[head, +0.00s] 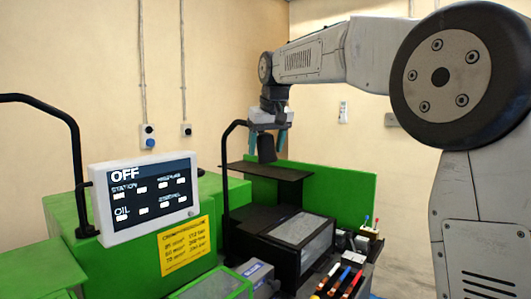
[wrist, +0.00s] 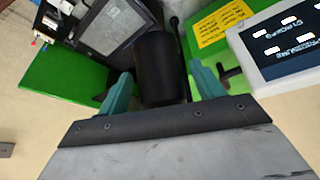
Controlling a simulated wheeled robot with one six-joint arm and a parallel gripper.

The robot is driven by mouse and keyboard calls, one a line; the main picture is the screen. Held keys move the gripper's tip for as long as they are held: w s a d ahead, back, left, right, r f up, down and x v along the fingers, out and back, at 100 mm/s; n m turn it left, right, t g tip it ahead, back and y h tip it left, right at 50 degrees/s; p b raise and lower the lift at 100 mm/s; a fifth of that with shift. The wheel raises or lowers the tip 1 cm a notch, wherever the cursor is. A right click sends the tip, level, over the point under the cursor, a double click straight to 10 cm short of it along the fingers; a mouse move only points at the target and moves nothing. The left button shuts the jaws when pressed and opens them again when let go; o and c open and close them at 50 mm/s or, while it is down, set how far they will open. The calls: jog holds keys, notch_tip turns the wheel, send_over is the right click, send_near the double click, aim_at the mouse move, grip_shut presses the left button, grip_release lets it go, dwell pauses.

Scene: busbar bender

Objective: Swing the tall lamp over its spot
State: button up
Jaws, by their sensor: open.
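The tall lamp has a thin black post (head: 226,185) that rises from the green machine and bends over to the right at its top. Its black cylindrical head (head: 266,150) hangs beneath my gripper, tilted slightly. My gripper (head: 267,145) has two teal fingers pointing down, one on each side of the head. In the wrist view the lamp head (wrist: 160,65) sits between the open fingers, with a gap visible on both sides. The joint between post and head is partly hidden behind my gripper. I cannot make out a marked spot for the lamp.
A white screen (head: 145,197) reading OFF stands at the left, beside a second bent black tube (head: 76,150). A yellow label (head: 186,243) is on the green front. A dark shelf (head: 265,171), a windowed black box (head: 300,230) and small tools (head: 340,280) lie below and right.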

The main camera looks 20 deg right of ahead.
jog(key=shift+x, duration=1.25)
